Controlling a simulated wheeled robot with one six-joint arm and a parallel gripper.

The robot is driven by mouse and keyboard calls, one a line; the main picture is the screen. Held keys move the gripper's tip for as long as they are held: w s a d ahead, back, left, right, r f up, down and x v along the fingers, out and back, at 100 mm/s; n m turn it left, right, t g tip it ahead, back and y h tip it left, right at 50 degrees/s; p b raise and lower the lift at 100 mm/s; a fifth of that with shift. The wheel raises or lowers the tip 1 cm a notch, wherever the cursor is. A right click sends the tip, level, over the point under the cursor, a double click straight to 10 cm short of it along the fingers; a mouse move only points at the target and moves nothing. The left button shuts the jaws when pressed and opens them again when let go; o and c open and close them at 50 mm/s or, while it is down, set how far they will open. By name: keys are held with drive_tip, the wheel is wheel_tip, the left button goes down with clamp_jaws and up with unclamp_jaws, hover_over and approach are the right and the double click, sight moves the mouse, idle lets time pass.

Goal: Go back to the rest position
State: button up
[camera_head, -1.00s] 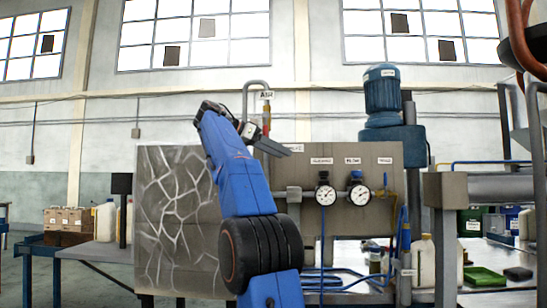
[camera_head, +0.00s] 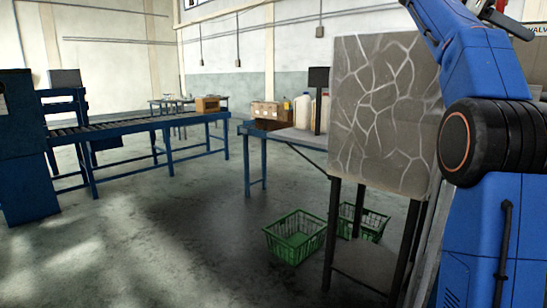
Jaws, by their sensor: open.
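My blue arm rises along the right side of the view, with its black ribbed joint in front. My gripper (camera_head: 508,20) shows only in part at the top right edge, dark and angled to the right. It is open, and I see nothing held in it. Part of it is cut off by the top of the picture.
A grey panel (camera_head: 383,110) with white crack-like lines stands on dark legs just left of my arm. Green baskets (camera_head: 294,238) sit on the floor below it. A blue roller conveyor (camera_head: 130,128) and a table with cartons (camera_head: 268,110) and pale jugs (camera_head: 302,108) stand behind. The left floor is clear.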

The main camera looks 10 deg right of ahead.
drive_tip(key=s+a+f+n+t+y, duration=0.2)
drive_tip(key=a+f+n+t+y, duration=0.15)
drive_tip(key=a+f+n, duration=0.7)
drive_tip(key=s+a+f+n+t+y, duration=0.3)
drive_tip(key=a+f, duration=0.5)
drive_tip(key=f, duration=0.7)
drive_tip(key=s+a+f+n+t+y, duration=0.1)
drive_tip(key=s+a+f+n+y, duration=0.1)
drive_tip(key=s+a+f, duration=0.4)
drive_tip(key=s+a+f+n+t+y, duration=0.1)
drive_tip(key=s+a+f, duration=0.5)
drive_tip(key=f, duration=1)
drive_tip(key=s+a+f+n+t+y, duration=0.1)
drive_tip(key=s+a+f+n+y, duration=0.2)
drive_tip(key=s+a+f+n, duration=0.2)
drive_tip(key=s+a+f, duration=0.1)
drive_tip(key=a+f, duration=0.2)
drive_tip(key=f, duration=0.3)
drive_tip(key=shift+a, duration=0.15)
